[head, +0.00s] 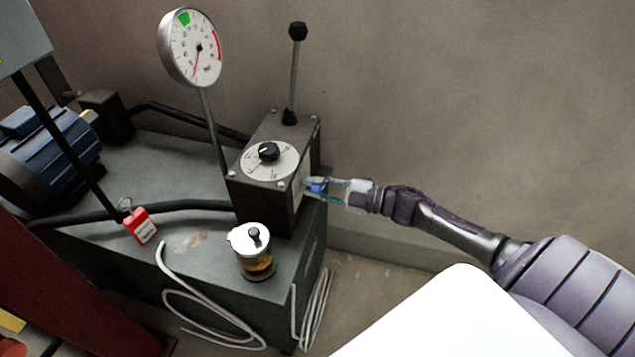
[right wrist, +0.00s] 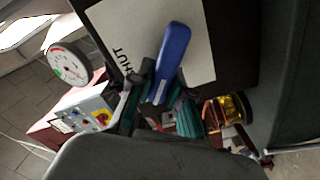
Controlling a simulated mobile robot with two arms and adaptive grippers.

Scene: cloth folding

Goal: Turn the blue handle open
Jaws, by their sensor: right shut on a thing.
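The blue handle (right wrist: 170,60) sits on a white label plate with the letters "HUT" visible, on the side of the dark control box (head: 262,205). In the head view only a small bit of the blue handle (head: 317,187) shows between the fingers. My right gripper (head: 322,188) reaches in from the right at the box's right side. In the right wrist view its fingers (right wrist: 155,95) are shut on the lower end of the handle, which stands slightly tilted. My left gripper is not in view.
A round gauge (head: 196,48) on a post and a black-knobbed lever (head: 294,70) rise by the box. A glass jar (head: 255,258), a red padlock (head: 140,225) and pale cables (head: 185,300) are in front. The wall at right is bare.

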